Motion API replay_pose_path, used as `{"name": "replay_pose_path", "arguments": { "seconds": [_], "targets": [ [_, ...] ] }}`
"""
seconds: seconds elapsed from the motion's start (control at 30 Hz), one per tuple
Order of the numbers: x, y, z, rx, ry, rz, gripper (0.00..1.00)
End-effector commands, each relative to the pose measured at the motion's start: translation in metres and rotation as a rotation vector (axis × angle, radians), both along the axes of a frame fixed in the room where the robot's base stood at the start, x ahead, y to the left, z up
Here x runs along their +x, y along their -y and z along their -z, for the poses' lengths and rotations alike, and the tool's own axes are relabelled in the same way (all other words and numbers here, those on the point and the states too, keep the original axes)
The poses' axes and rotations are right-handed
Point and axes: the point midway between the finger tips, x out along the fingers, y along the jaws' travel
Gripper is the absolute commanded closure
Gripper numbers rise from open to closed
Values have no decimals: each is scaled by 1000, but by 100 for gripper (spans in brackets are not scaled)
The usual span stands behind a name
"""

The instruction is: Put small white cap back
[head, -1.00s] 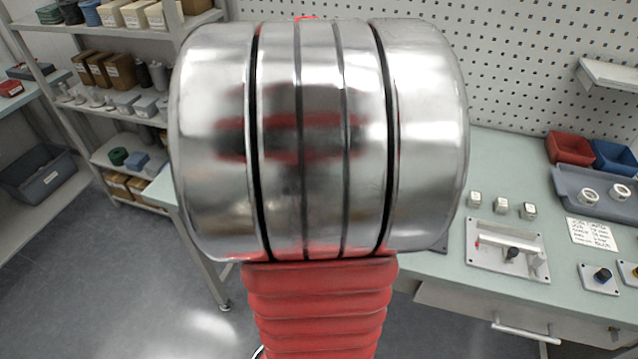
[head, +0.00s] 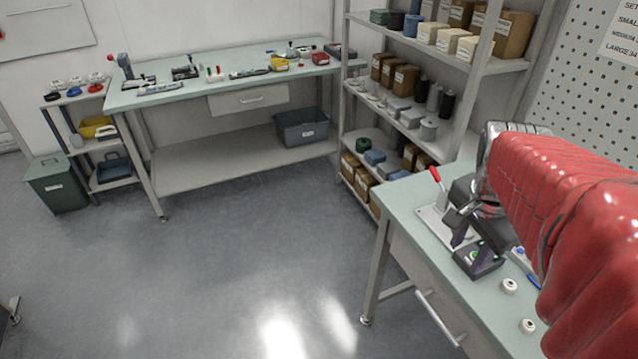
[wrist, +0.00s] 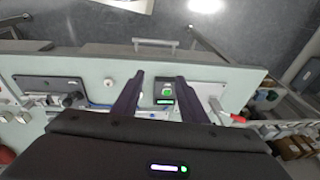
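A small white cap (head: 509,286) stands on the pale green bench, and a similar white cap (head: 527,325) stands nearer the front of the picture. One white cap (wrist: 109,83) also shows in the wrist view, left of my fingers. My gripper (wrist: 159,78) is open, its two dark fingers apart with nothing seen held between them. In the head view my gripper (head: 466,241) is over a dark fixture (head: 480,262) with a green light. That fixture (wrist: 165,92) shows between the fingers in the wrist view. Which cap is the task's I cannot tell.
A plate with a red-handled lever (head: 435,174) stands on the bench behind my gripper. A drawer handle (head: 440,318) juts from the bench front. Shelving (head: 345,110) with boxes stands behind. The floor (head: 230,270) on the left is clear.

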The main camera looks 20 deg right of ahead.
Motion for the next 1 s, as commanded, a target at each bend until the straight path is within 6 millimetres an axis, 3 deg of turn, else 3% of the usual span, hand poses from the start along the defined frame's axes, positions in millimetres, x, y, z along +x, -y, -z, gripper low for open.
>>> {"name": "replay_pose_path", "arguments": {
  "seconds": [0.3,0.7,0.83,1.0],
  "targets": [
    [20,-94,-16,-94,56,-561,61],
    [11,-198,-25,-247,141,-1232,61],
    [5,-217,-26,-286,163,-1370,61],
    [3,-224,-25,-302,169,-1425,61]
  ]
}}
